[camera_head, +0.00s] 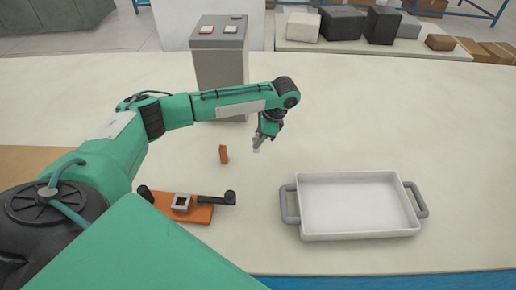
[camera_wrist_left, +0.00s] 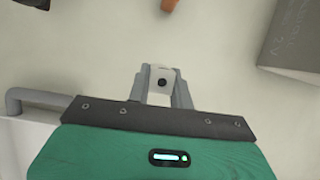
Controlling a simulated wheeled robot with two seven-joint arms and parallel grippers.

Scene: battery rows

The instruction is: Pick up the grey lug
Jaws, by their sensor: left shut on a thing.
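The grey lug (camera_wrist_left: 162,80) is a small light grey block with a dark round hole. In the left wrist view it sits between the two fingers of my left gripper (camera_wrist_left: 163,88), which is shut on it. In the head view my left gripper (camera_head: 257,143) points down over the middle of the table, with the lug (camera_head: 256,150) showing small at its tips. Whether the lug touches the table is hard to tell. My right gripper is not in view.
A small orange block (camera_head: 223,154) stands left of the gripper. An orange base (camera_head: 202,214) with a grey square ring (camera_head: 181,203) and black bars lies front left. A white tray (camera_head: 357,205) with grey handles is at right. A grey box (camera_head: 220,66) with buttons stands behind.

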